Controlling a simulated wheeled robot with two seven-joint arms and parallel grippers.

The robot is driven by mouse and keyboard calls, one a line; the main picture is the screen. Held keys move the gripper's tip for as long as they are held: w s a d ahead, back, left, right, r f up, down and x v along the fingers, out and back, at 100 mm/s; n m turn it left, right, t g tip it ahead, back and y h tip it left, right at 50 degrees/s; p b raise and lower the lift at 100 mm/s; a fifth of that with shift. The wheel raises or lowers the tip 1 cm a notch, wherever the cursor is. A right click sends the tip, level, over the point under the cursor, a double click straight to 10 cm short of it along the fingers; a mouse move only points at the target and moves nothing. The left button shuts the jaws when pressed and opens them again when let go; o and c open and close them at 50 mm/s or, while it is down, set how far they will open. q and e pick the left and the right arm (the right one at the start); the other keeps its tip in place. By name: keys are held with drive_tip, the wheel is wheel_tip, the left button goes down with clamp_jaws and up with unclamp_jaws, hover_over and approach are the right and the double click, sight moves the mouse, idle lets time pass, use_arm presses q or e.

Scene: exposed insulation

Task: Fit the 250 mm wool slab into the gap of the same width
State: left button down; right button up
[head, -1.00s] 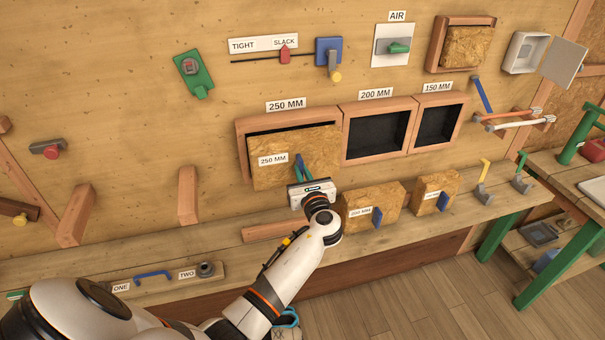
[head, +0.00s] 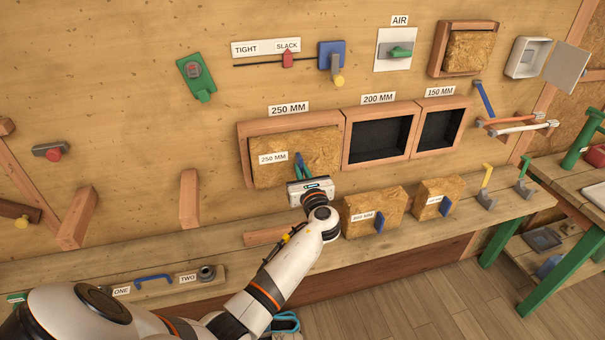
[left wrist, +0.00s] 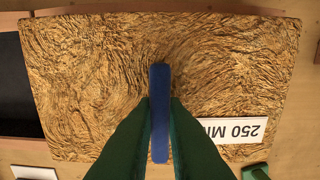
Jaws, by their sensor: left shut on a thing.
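The 250 mm wool slab (head: 272,171) is a tan fibrous block with a white "250 MM" label. In the head view it stands upright in the wooden frame of the 250 mm gap (head: 291,135), filling most of the opening. How deep it sits I cannot tell. My left gripper (head: 301,172) is in front of the slab, shut on its blue handle. In the left wrist view the green fingers (left wrist: 160,125) press both sides of the blue handle (left wrist: 160,85), and the slab (left wrist: 90,80) shows upside down behind it. My right gripper is not in view.
The 200 mm gap (head: 379,139) and 150 mm gap (head: 436,128) to the right are empty and dark. Two smaller slabs with blue handles, one left (head: 360,211) and one right (head: 430,199), stand on the wooden ledge. Slanted wooden posts (head: 189,195) stand left.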

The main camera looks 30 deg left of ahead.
use_arm(q)
drive_tip(key=shift+b+x, duration=0.5)
drive_tip(key=shift+x, duration=1.45)
drive_tip(key=c, duration=1.4)
unclamp_jaws()
drive_tip(key=shift+s+d, duration=0.15)
drive_tip(key=shift+d, duration=0.05)
drive_tip(key=b+v, duration=0.2)
drive_tip(key=v, duration=0.9)
drive_tip(key=shift+s+d, duration=0.2)
